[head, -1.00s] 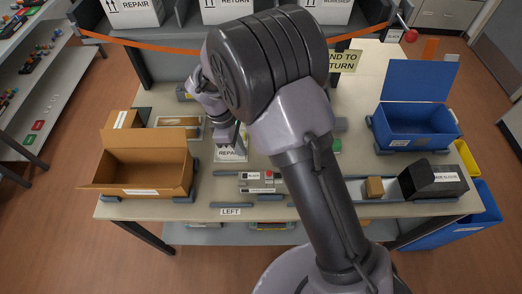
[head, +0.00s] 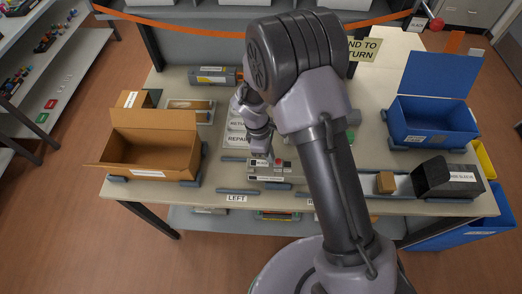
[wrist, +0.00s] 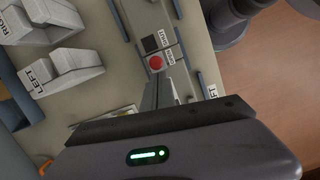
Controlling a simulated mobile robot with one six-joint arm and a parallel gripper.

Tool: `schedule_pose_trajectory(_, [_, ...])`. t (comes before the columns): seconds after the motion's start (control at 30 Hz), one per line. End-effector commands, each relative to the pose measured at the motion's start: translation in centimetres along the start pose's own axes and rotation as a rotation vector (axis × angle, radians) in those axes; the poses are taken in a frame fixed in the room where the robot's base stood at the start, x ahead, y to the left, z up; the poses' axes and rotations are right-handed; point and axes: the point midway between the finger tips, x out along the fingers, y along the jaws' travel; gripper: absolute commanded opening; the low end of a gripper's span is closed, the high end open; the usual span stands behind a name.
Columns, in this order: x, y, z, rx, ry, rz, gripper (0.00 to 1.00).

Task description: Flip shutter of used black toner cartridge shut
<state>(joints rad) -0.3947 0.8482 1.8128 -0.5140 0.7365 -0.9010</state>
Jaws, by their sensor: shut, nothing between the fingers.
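A long dark grey cartridge (head: 214,75) with a pale label lies at the back of the table; I cannot tell whether it is the used black one or how its shutter stands. A low grey unit (head: 283,177) with a small label and a red button lies near the front middle. In the wrist view the red button (wrist: 156,62) sits beside a dark square (wrist: 151,43). My gripper (head: 262,160) is shut and empty, its fingers (wrist: 165,88) over or close to this unit, by the red button. Contact cannot be told.
An open cardboard box (head: 150,160) stands at left, a blue open bin (head: 432,122) at right. A dark sleeve box (head: 450,178) and a small brown box (head: 386,182) are at front right. RETURN and REPAIR cards (head: 238,138) lie behind the grey unit.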

Motion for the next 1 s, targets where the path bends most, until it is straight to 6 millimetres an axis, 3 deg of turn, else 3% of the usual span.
schedule_pose_trajectory(0.4, [0.1, 0.1, 0.5, 0.000, 0.000, 0.001, 0.00])
schedule_pose_trajectory(0.7, [0.9, 0.6, 3.9, 0.000, 0.000, 0.000, 0.00])
schedule_pose_trajectory(1.0, [0.9, 0.6, 3.9, -0.001, -0.001, 0.000, 0.00])
